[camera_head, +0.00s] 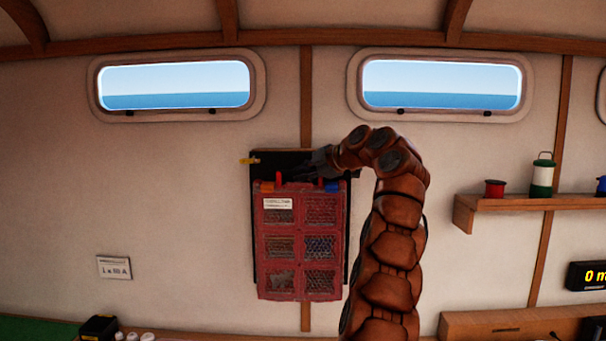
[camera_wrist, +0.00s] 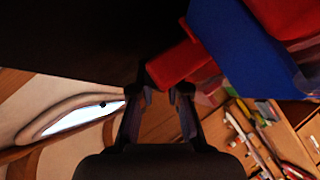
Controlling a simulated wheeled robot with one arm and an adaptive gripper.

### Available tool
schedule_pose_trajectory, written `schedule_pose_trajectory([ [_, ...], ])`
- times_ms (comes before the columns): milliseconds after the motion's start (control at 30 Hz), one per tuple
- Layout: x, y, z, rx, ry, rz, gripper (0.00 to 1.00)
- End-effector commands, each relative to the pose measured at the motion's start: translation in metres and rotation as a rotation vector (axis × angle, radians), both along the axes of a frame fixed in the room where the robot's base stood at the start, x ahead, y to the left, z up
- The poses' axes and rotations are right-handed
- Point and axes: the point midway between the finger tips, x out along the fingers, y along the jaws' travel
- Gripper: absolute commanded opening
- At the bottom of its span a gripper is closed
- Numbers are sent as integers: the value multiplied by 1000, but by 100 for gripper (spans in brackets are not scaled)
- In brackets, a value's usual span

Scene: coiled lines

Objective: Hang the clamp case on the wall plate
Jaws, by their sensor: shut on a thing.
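The clamp case (camera_head: 299,225) is a red flat box with several mesh-fronted compartments and a white label. It is upright in front of the black wall plate (camera_head: 285,159), which shows above it and along its sides. My gripper (camera_head: 318,163) is at the case's top edge, right of centre, shut on the case. In the wrist view my gripper's fingertips (camera_wrist: 162,97) are close to a red part of the case (camera_wrist: 180,65), beside a large blue part. The contact behind the case is hidden, so I cannot tell whether it hangs on the plate.
A yellow peg (camera_head: 249,161) sticks out at the plate's upper left. A wooden shelf (camera_head: 510,203) with spools is on the right wall. A small sign (camera_head: 114,267) is on the left wall. Two windows (camera_head: 174,86) are above.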

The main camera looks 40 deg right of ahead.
Motion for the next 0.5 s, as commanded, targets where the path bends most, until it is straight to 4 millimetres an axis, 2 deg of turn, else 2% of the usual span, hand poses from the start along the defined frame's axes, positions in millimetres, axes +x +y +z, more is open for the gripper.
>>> schedule_pose_trajectory([
  [167,1,-1,-4,2,7,-1,0],
  [200,1,-1,-4,2,7,-1,17],
  [467,1,-1,-3,2,6,-1,44],
  [500,1,-1,-3,2,6,-1,44],
])
